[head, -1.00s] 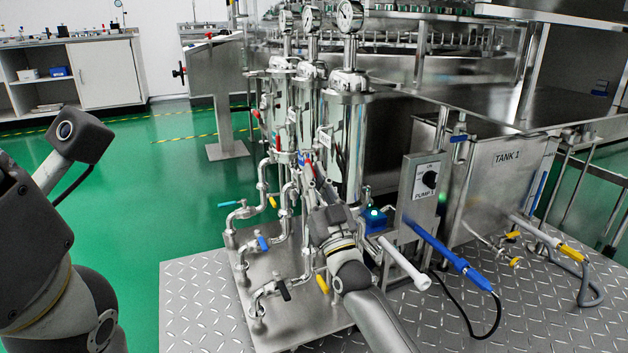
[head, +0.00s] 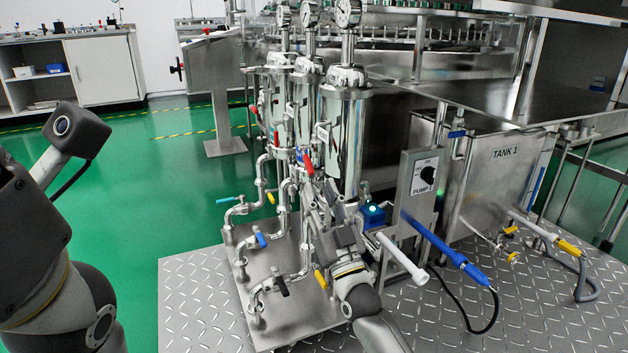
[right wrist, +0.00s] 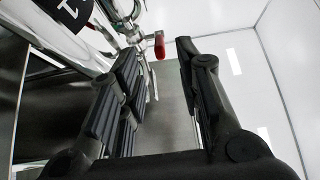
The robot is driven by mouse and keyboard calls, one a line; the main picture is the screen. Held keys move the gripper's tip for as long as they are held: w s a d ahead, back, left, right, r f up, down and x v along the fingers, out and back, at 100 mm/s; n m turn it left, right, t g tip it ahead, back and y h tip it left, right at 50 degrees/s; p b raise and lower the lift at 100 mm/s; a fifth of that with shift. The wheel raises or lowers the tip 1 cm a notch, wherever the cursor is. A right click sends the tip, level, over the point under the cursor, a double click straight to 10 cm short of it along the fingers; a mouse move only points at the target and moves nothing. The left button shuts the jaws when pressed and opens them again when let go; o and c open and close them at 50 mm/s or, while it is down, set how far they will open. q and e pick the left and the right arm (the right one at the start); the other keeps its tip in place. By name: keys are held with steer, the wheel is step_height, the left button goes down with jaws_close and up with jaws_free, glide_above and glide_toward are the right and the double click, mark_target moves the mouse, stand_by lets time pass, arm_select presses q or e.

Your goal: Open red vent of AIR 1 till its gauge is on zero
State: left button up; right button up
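Three steel filter cylinders stand in a row, each with a round gauge on top. The nearest cylinder (head: 342,130) has its gauge (head: 348,13) at the top edge of the head view; its reading is too small to tell. A red vent handle (head: 308,165) is low in front of this cylinder. My right gripper (head: 322,192) is just below and right of that handle. In the right wrist view, the gripper's fingers (right wrist: 157,62) are open and apart, with a red handle (right wrist: 159,45) beyond the tips, between them. My left gripper is out of view.
More red handles (head: 277,138) are on the cylinders behind. Pipes with blue, yellow and black valve handles (head: 282,287) stand low at the front left. A pump switch box (head: 424,178) and a white-handled pipe (head: 403,259) are right of my right arm.

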steer(key=v, duration=0.6)
steer(key=shift+s+f, duration=0.15)
steer(key=shift+s, duration=0.1)
